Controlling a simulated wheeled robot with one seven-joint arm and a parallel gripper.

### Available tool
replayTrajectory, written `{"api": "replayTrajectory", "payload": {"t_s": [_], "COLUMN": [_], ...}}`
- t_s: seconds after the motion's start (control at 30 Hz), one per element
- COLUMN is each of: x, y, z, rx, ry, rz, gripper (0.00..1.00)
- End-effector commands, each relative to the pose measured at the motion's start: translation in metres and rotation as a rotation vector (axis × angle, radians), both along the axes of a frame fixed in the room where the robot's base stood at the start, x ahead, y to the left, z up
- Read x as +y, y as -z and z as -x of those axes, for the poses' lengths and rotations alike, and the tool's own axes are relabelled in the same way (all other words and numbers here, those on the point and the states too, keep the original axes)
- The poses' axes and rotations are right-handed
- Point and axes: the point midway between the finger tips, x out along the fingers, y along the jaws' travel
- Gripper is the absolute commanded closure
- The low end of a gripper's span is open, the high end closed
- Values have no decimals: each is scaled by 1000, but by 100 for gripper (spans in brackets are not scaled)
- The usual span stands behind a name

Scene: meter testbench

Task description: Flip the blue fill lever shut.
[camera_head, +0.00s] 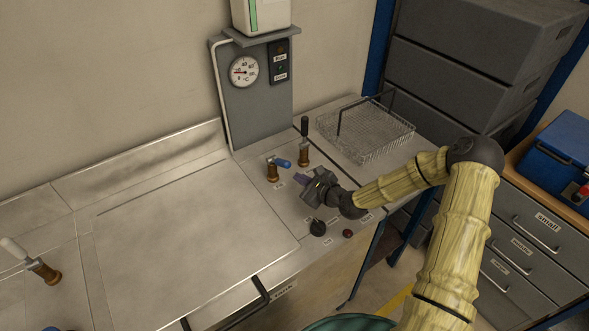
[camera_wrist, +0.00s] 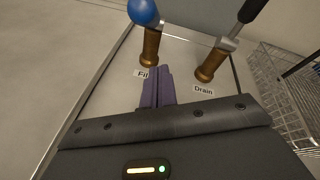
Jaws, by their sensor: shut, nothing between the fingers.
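The blue fill lever (camera_head: 282,163) sits on a brass valve (camera_head: 272,173) and points right, lying roughly level. In the wrist view its blue end (camera_wrist: 143,12) shows at the top edge, above the brass stem (camera_wrist: 150,45) behind the "Fill" label (camera_wrist: 142,73), which is partly hidden. My gripper (camera_head: 302,179) is just in front and to the right of the lever. Its purple fingers (camera_wrist: 158,85) are shut with nothing between them and point toward the fill valve. I cannot tell whether they touch it.
The drain valve (camera_head: 304,155) with an upright black handle stands close to the right of the fill valve. A wire basket (camera_head: 365,130) is further right. A black knob (camera_head: 318,228) and a red button (camera_head: 348,233) are in front. A gauge panel (camera_head: 262,105) rises behind.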

Motion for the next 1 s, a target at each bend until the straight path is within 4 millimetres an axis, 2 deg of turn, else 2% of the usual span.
{"api": "replayTrajectory", "payload": {"t_s": [0.03, 0.2, 0.6, 1.0], "x": [7, 19, 22, 17], "y": [-16, -29, -30, -37], "z": [0, -2, -3, -6], "rx": [-6, -4, -3, 34], "ry": [-5, -3, -3, 8], "rz": [2, 2, 1, 25], "gripper": [100, 100, 100, 100]}}
